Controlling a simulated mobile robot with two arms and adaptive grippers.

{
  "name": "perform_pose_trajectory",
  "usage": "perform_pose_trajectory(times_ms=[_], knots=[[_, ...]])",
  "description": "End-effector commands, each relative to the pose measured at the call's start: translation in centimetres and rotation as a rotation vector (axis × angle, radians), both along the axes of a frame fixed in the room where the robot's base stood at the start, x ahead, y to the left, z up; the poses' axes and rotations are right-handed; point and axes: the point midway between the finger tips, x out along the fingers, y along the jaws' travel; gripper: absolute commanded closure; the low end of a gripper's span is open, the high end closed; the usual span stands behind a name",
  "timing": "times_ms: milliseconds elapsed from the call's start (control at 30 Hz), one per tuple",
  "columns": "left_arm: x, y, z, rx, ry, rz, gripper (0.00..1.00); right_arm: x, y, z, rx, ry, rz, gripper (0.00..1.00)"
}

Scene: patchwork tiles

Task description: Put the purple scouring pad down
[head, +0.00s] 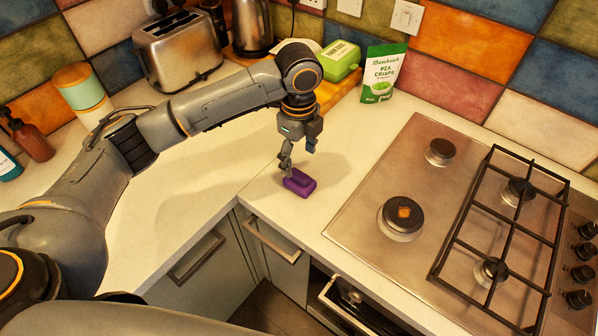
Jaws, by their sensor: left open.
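The purple scouring pad (300,183) lies on the pale countertop, near the inner corner of the counter and left of the hob. My left gripper (298,160) is just above and behind it, pointing down with its fingers apart. One finger comes down close to the pad's back left edge; I cannot tell whether it touches. Nothing shows between the fingers. My right gripper does not show.
A steel gas hob (380,170) with a black grate fills the counter to the right. A green pea crisps bag (384,72), a green box (340,60), a toaster (178,48) and a kettle (252,27) stand at the back. The counter around the pad is clear.

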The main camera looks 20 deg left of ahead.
Motion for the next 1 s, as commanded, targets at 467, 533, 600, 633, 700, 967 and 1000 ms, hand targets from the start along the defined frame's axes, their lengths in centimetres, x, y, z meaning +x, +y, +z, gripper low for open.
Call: perform_pose_trajectory(times_ms=[467, 533, 600, 633, 700, 967, 1000], knots=[[0.0, 0.0, 4.4, 0.0, 0.0, 0.0, 0.31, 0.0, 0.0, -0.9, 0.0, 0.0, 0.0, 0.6], [0.0, 0.0, 4.4, 0.0, 0.0, 0.0, 0.31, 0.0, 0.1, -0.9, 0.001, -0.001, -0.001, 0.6], [0.0, 0.0, 4.4, 0.0, 0.0, 0.0, 0.31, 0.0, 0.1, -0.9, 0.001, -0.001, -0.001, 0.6], [0.0, 0.0, 4.4, 0.0, 0.0, 0.0, 0.31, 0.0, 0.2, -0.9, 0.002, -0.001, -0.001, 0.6], [0.0, 0.0, 4.4, 0.0, 0.0, 0.0, 0.31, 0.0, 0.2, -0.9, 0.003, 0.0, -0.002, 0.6], [0.0, 0.0, 4.4, 0.0, 0.001, 0.0, 0.31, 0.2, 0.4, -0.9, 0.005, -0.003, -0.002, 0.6], [0.0, 0.0, 4.4, 0.0, 0.001, 0.0, 0.31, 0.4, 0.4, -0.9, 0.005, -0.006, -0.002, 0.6]])
